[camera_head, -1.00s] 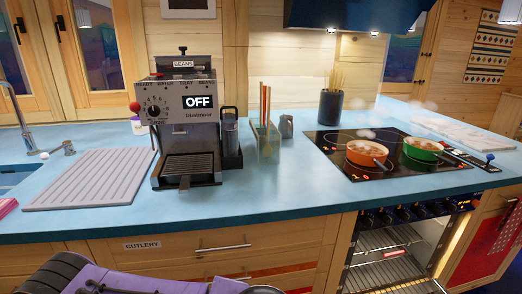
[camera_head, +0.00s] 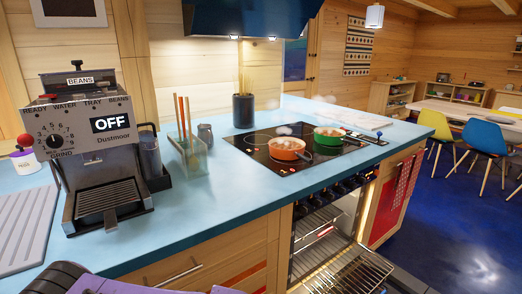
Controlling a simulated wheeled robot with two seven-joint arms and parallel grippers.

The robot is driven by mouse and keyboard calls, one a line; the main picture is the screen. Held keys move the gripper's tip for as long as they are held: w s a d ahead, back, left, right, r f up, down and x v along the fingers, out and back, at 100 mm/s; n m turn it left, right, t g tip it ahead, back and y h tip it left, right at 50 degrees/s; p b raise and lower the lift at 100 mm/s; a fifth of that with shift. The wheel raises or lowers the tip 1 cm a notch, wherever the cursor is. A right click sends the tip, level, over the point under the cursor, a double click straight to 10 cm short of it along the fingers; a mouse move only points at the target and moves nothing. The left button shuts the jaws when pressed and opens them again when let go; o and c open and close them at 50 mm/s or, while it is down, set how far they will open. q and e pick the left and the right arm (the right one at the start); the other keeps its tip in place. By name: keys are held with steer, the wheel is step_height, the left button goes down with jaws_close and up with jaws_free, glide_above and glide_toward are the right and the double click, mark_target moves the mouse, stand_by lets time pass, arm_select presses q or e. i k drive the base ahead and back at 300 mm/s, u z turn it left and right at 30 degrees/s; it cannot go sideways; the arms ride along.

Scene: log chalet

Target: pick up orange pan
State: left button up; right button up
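The orange pan (camera_head: 287,149) sits on the front left part of the black cooktop (camera_head: 262,158). Its contents steam, and a dark handle shows at its right side, toward the green pan (camera_head: 328,136). The green pan stands just right of it and also steams. Neither gripper shows in the head view. Only a purple and dark part of my own body shows at the bottom left edge, well apart from the pan.
A grey coffee machine (camera_head: 95,150) stands on the blue counter at left. A glass holder (camera_head: 188,155) with sticks is between it and the cooktop. Below the cooktop the oven is open, its rack (camera_head: 350,272) sticking out. Blue floor (camera_head: 460,245) is clear at right.

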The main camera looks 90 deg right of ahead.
mark_target(293, 152)
steer(key=z, duration=2.8)
